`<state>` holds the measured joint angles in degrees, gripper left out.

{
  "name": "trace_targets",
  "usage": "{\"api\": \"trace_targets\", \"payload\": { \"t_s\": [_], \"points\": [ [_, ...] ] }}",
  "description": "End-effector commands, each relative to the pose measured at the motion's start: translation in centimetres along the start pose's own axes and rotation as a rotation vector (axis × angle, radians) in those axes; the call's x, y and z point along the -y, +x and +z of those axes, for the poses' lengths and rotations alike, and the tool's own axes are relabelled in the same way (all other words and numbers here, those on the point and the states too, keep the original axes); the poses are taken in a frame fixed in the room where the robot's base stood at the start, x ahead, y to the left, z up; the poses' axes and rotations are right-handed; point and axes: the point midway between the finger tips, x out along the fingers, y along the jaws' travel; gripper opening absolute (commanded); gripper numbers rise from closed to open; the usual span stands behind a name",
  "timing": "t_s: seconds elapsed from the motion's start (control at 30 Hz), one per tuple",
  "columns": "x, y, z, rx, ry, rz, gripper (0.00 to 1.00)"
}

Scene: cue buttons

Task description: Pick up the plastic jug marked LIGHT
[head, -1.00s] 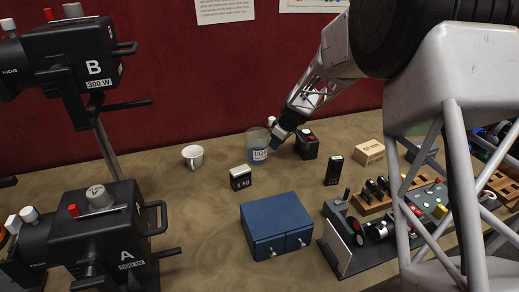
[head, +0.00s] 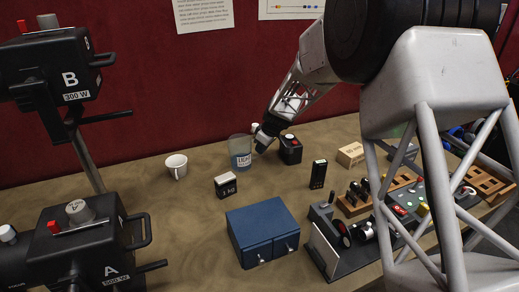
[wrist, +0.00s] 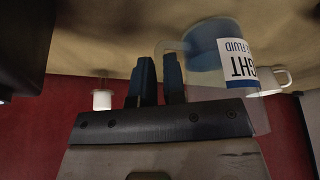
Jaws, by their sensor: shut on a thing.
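My gripper (head: 262,143) comes down at a slant on the jug's right side. In the wrist view its two dark fingers (wrist: 158,75) are shut on the jug's handle. The jug looks upright, and I see no clear gap under it.
A white mug (head: 176,165) stands left of the jug. A small black and white block (head: 225,186) and a blue cabinet (head: 262,232) are in front. The black box (head: 290,150) is close on the right. Lamp units A (head: 85,240) and B (head: 65,78) crowd the left.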

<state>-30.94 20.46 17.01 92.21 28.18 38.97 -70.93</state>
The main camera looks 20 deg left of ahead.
Motion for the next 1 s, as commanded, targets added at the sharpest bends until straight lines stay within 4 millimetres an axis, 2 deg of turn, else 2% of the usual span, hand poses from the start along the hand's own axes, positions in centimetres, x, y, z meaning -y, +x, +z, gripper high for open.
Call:
{"api": "trace_targets", "payload": {
  "t_s": [0.47,1.0],
  "points": [
    [0.0,-1.7,-0.7,0.000,0.000,0.000,0.00],
    [-0.1,-5.3,-2.2,0.000,0.000,0.001,0.00]
  ]
}}
